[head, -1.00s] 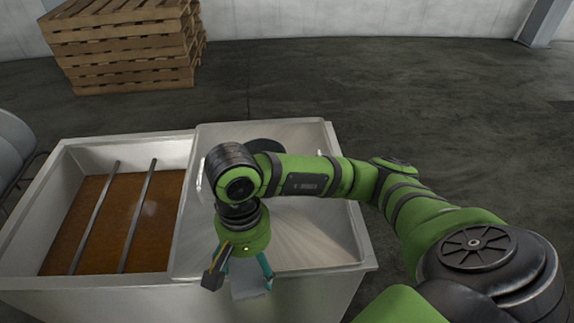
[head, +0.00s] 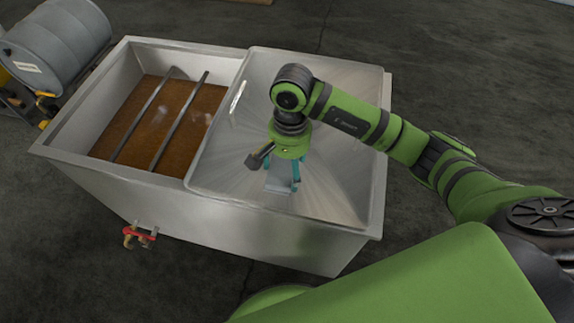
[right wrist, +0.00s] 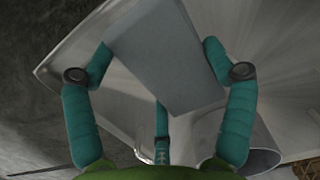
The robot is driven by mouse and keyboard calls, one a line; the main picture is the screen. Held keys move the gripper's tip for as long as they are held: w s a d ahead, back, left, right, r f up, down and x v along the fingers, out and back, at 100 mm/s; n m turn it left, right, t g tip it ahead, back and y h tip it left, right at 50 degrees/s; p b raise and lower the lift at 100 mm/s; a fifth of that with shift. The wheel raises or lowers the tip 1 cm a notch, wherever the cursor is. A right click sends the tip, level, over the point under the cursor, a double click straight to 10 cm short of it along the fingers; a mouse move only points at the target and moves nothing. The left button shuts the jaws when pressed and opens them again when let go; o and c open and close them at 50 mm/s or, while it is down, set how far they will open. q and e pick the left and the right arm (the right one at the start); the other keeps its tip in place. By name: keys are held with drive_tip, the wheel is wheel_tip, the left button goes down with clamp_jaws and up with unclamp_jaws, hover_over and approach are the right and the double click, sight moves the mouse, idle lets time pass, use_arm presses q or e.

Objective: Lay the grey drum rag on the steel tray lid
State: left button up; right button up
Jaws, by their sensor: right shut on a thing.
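The grey drum rag (head: 281,186) is a flat grey piece in the fingers of my right gripper (head: 283,172). In the right wrist view the rag (right wrist: 165,60) lies between the teal fingers of that gripper (right wrist: 158,56), which are shut on it. The steel tray lid (head: 335,185) covers the right part of the tank. The rag and gripper are over the lid's front half, inside its edges. I cannot tell whether the rag touches the lid. My right arm hides part of the lid. My left gripper is not in view.
The steel tank (head: 215,215) is open on the left, with brown liquid (head: 190,115) under two bars. A pale handle (head: 238,100) stands at the lid's left side. A red-handled valve (head: 140,236) sticks out in front. A grey drum (head: 60,42) lies at the back left.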

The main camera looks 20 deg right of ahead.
sight(287, 172)
drive_tip(key=shift+w+d+f, duration=0.1)
drive_tip(key=shift+w+f, duration=0.35)
drive_tip(key=shift+w, duration=0.4)
drive_tip(key=shift+f, duration=0.25)
wheel_tip(287, 172, down, 3)
drive_tip(key=shift+f+p, duration=0.15)
drive_tip(key=shift+p, duration=0.25)
drive_tip(key=shift+f, duration=0.2)
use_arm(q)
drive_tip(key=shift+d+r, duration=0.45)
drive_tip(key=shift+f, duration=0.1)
use_arm(e)
drive_tip(key=shift+f, duration=0.2)
drive_tip(key=o, duration=0.9)
drive_tip(key=shift+c, duration=0.2)
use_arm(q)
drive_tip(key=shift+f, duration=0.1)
